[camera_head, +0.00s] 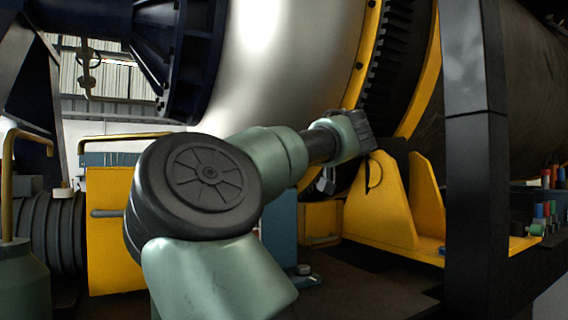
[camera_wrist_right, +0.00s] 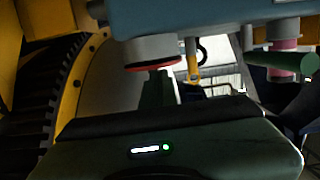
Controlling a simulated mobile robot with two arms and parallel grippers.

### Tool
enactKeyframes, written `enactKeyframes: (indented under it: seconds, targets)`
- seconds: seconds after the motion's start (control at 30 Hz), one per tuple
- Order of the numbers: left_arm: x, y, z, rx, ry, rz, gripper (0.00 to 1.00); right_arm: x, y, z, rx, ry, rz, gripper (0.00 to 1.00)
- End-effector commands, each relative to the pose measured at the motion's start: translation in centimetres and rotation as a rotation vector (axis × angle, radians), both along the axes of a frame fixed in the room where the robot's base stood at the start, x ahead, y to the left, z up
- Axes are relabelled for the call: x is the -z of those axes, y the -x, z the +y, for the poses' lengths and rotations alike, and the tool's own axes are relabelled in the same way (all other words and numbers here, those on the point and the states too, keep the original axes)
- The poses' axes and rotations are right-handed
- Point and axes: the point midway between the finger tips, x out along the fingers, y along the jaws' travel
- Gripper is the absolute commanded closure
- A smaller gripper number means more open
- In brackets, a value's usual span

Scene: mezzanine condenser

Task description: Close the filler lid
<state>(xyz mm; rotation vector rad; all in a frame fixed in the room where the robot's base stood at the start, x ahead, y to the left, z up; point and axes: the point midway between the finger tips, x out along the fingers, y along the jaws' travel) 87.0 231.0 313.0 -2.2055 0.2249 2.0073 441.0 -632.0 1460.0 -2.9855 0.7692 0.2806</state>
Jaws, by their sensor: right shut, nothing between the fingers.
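My right arm crosses the middle of the head view and hides much behind it. Its dark hand (camera_head: 355,132) is at the upper end, in front of the yellow ring; the fingers cannot be made out there. In the right wrist view my right gripper (camera_wrist_right: 158,78) is shut and empty, its narrow tip close to a short grey round fitting with a red rim (camera_wrist_right: 153,54) on a blue-grey box (camera_wrist_right: 220,14). I cannot tell whether this fitting is the filler neck or its lid, nor whether the tip touches it. My left gripper is out of view.
The blue box (camera_head: 281,222) is partly hidden behind my arm. A yellow bracket (camera_head: 378,208) stands to the right, with a dark post (camera_head: 476,170) nearer. In the wrist view, a yellow eyelet (camera_wrist_right: 192,62) and a pink-banded fitting (camera_wrist_right: 284,38) are beside the red-rimmed fitting.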

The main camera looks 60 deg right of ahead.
Motion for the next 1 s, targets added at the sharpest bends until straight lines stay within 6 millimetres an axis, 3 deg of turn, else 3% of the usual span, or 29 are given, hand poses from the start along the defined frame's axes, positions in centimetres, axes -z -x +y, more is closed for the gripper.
enactKeyframes:
  seconds: [0.53, 1.0]
  targets:
    - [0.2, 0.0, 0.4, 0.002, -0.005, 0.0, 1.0, 0.2, 0.1, 0.1, -0.001, -0.001, 0.002, 1.0]
    - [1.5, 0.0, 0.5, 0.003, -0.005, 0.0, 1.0, -1.2, 6.2, 3.4, 0.0, 0.0, -0.001, 1.0]
